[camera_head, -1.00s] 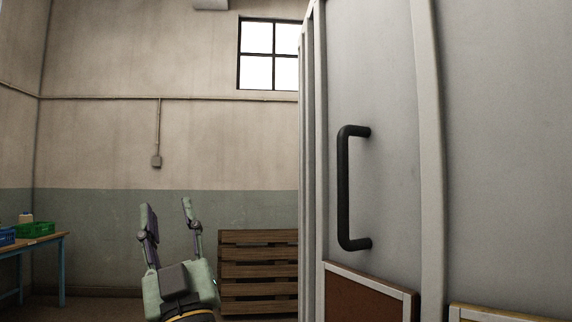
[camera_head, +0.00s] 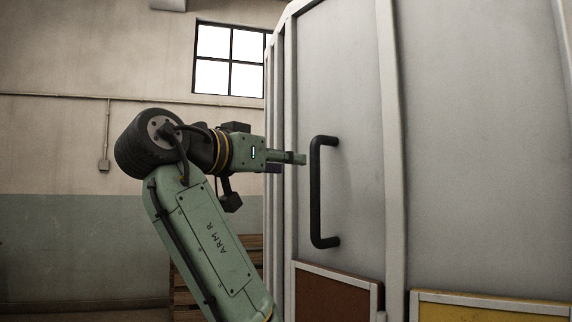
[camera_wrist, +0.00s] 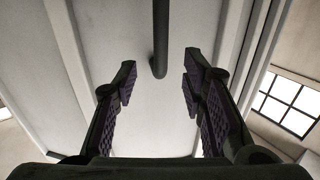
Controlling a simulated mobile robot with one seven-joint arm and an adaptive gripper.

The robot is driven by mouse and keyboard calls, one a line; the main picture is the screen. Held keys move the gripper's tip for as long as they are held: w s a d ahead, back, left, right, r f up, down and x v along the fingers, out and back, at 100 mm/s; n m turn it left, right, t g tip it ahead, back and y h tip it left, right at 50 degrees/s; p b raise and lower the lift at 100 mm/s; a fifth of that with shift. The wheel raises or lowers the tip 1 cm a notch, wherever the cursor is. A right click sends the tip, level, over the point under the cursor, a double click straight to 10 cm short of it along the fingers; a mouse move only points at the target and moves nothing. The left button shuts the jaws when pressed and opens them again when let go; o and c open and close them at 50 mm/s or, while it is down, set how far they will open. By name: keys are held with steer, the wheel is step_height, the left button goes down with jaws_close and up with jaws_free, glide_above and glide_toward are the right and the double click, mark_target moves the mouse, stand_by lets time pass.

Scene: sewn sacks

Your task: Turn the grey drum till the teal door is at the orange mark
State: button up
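The grey drum (camera_head: 345,95) fills the right half of the head view, with a black bar handle (camera_head: 316,195) upright on one of its panels. Below the handle is a brown door (camera_head: 335,305), and to its right a yellow door (camera_head: 480,311). I see neither a teal door nor an orange mark. My gripper (camera_head: 300,158) is raised at the left of the handle, pointing at the drum. In the wrist view my gripper (camera_wrist: 158,78) is open and empty, and the handle (camera_wrist: 160,45) stands ahead, between the lines of the two fingers.
A wooden pallet stack (camera_head: 185,290) stands by the wall behind my arm, mostly hidden. A window (camera_head: 230,60) is high in the back wall. Raised ribs (camera_head: 390,130) run up the drum between its panels. The room left of my arm looks clear.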

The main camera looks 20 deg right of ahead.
mark_target(313, 163)
steer(key=p+x, duration=0.3)
steer(key=x, duration=0.6)
steer(key=shift+w+d, duration=0.25)
steer(key=shift+d, duration=0.05)
steer(key=shift+w+d+f, duration=0.1)
steer(key=shift+w+d, duration=0.2)
steer(key=shift+d, duration=0.05)
jaws_close()
